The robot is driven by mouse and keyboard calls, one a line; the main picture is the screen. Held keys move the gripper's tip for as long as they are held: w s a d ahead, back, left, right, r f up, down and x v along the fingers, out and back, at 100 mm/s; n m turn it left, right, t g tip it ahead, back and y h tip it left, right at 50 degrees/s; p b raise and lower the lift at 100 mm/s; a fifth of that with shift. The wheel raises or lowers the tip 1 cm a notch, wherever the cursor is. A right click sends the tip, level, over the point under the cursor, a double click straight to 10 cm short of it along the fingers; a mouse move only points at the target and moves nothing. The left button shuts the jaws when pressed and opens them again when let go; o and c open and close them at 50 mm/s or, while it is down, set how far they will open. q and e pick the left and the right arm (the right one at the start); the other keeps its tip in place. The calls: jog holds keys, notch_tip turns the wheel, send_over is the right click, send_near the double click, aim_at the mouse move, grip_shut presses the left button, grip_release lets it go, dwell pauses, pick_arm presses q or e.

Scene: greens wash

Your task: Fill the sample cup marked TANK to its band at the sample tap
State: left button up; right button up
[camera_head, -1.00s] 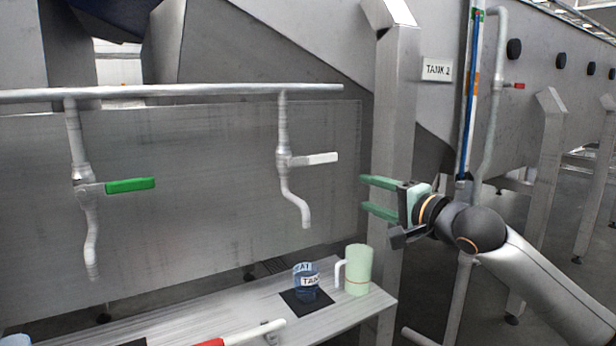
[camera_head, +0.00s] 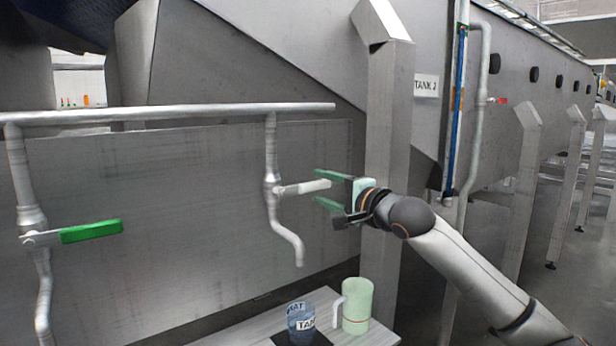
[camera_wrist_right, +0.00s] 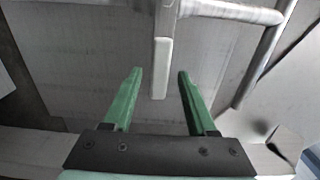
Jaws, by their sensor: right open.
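The clear bluish sample cup marked TANK (camera_head: 301,325) stands upright on a dark mat (camera_head: 320,341) on the bench, below the sample tap's spout (camera_head: 296,252) in the head view. Its band and any water in it cannot be made out. The tap has a white lever (camera_head: 300,187) sticking out to the right. My right gripper (camera_head: 317,187) is open with green fingers, at the lever's free end. In the right wrist view the lever (camera_wrist_right: 161,65) reaches between the open fingers (camera_wrist_right: 160,72), with a gap on each side. My left gripper is out of view.
A pale green jug (camera_head: 357,305) stands on the bench right beside the cup. A second tap with a green lever (camera_head: 91,231) hangs at the left from the same pipe (camera_head: 200,112). A steel post (camera_head: 385,140) rises behind my right gripper.

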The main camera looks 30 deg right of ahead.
aim_at(308, 183)
jog(key=shift+w+a+p, duration=0.15)
jog(key=shift+w+p, duration=0.05)
jog(key=shift+w, duration=1.15)
jog(key=shift+w+a+p, duration=0.1)
jog(key=shift+w+p, duration=0.1)
jog(key=shift+w, duration=1.15)
grip_shut()
